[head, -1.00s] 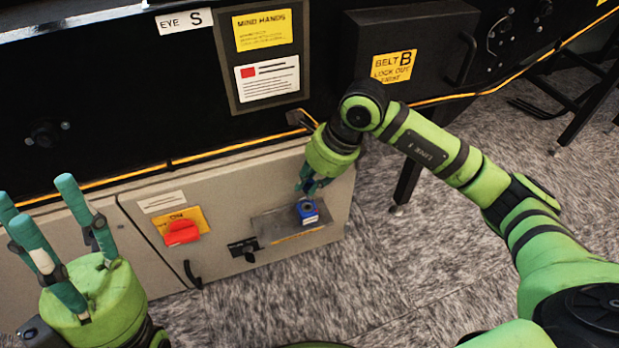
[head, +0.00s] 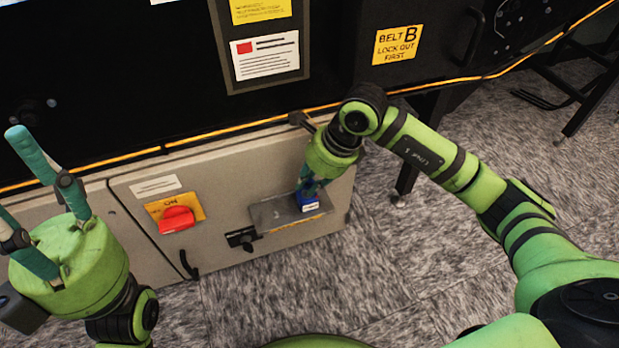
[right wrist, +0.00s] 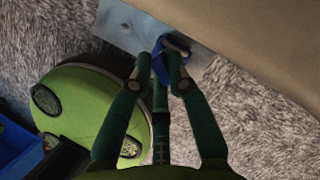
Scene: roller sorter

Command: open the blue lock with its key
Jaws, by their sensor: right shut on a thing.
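The blue lock (head: 308,205) is on a small metal shelf (head: 268,215) on the front of the grey cabinet, at the shelf's right end. My right gripper (head: 311,188) is shut on the blue lock from above. In the right wrist view, the fingertips (right wrist: 173,62) close around the lock (right wrist: 178,42), over the shelf (right wrist: 125,28), and cover much of it. The keyhole is hidden, and I cannot make out a key. My left gripper (head: 20,180) is open and empty at the left, away from the cabinet, partly cut off by the picture edge.
A red switch (head: 177,219) on a yellow plate and a black latch (head: 242,238) are left of the shelf. A black handle (head: 190,265) hangs below. A black bar (head: 302,121) juts out near my right wrist. The carpet in front is clear.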

